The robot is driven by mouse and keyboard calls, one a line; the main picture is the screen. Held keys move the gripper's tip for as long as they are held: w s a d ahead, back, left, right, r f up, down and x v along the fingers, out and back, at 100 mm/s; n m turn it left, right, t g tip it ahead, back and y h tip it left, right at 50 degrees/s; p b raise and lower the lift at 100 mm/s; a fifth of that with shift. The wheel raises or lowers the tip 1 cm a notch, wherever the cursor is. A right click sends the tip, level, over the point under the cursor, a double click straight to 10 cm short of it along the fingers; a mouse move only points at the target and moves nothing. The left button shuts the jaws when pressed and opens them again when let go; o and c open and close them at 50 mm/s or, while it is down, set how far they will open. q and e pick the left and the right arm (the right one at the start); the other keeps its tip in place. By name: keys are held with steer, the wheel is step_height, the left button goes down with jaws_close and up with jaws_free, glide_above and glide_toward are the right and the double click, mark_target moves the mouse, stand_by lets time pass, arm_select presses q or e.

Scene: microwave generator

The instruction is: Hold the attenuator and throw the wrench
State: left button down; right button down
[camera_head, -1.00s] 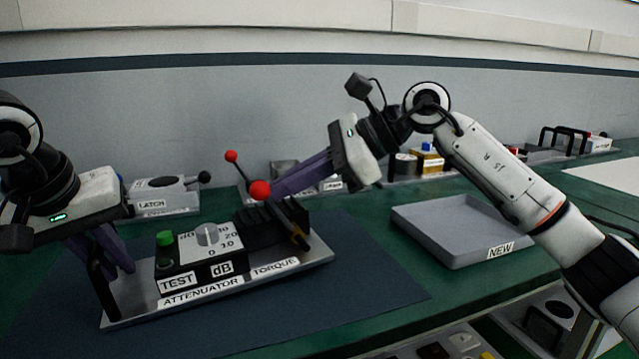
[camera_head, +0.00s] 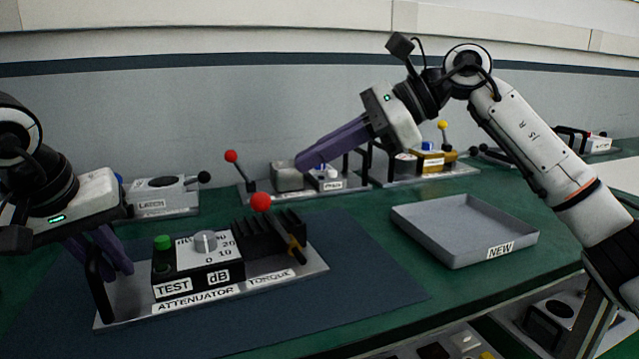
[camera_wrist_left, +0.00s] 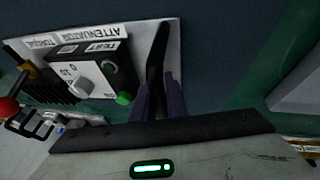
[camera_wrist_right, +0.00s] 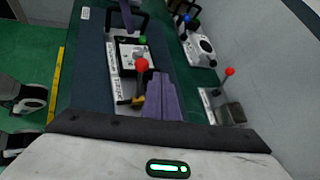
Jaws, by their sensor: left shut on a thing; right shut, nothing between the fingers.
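The attenuator panel (camera_head: 312,268) is a pale plate on the blue mat, with a black dB box, green TEST button and grey knob. My left gripper (camera_head: 112,258) is shut on the black handle (camera_head: 97,285) at its left end; the left wrist view shows the handle (camera_wrist_left: 158,55) between the fingers. The wrench lever, a red ball (camera_head: 261,202) on a stem with a yellow base (camera_head: 297,250), leans up-left at the TORQUE label beside black fins. My right gripper (camera_head: 303,162) is shut and empty, above and behind the red ball, apart from it.
An empty grey NEW tray (camera_head: 465,228) stands to the right. Behind are a LATCH unit (camera_head: 160,195), a second red-ball lever (camera_head: 231,156) and a yellow-block unit (camera_head: 430,160). The mat (camera_head: 370,280) is clear right of the panel.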

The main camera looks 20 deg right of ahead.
arm_select(q)
steer(key=shift+a, duration=0.1)
arm_select(e)
steer(key=v, duration=0.8)
arm_select(q)
steer(key=c, duration=1.7)
jaws_free()
steer(key=shift+w, duration=0.1)
steer(key=v, duration=1.2)
